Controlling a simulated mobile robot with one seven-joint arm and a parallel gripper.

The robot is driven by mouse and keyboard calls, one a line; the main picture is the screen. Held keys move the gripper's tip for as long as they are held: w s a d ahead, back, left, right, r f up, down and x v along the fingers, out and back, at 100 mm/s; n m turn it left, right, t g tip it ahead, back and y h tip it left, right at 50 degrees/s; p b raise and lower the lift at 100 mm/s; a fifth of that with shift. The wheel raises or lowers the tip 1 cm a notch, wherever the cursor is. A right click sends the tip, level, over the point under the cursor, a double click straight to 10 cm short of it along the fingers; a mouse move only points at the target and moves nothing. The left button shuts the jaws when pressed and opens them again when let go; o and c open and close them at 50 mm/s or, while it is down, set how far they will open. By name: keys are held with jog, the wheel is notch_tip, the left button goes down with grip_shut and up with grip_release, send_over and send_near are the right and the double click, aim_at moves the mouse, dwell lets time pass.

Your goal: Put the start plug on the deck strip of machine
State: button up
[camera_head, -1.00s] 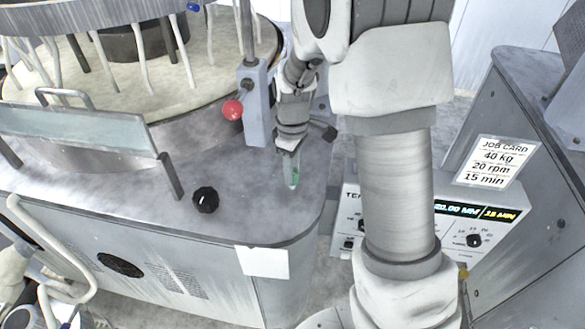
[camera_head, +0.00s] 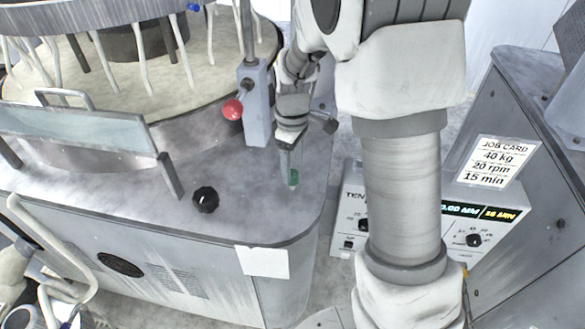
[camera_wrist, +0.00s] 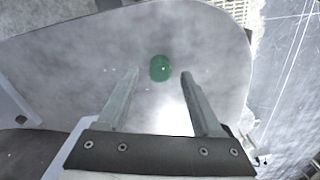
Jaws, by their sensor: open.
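The start plug, a small green cylinder (camera_head: 293,178), stands on the grey deck (camera_head: 245,205) of the machine, near its rounded right end. In the wrist view the green plug (camera_wrist: 159,68) sits on the deck just beyond and between my fingertips. My gripper (camera_head: 291,170) is open, with its fingers pointing down at the plug in the head view. In the wrist view my gripper (camera_wrist: 158,75) has a clear gap between its two fingers, and neither finger appears to touch the plug.
A black knob (camera_head: 205,199) is on the deck to the left. A grey post with a red ball lever (camera_head: 232,109) stands behind. A control box (camera_head: 352,215) and a job card (camera_head: 497,162) are at the right. The deck's edge curves close to the plug.

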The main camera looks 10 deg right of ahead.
aim_at(293, 172)
notch_tip(293, 172, up, 10)
jog(key=s+d+r+m+t, duration=0.1)
jog(key=s+r+m, duration=0.3)
jog(key=s, duration=0.6)
jog(key=s+d+r+m+t, duration=0.1)
jog(key=s+r+m+t, duration=0.3)
jog(key=s, duration=0.7)
jog(key=shift+s+d+m+t, duration=0.2)
jog(key=shift+d+m+t, duration=0.15)
jog(key=shift+m, duration=0.95)
jog(key=shift+d+r, duration=0.1)
jog(key=shift+d, duration=0.1)
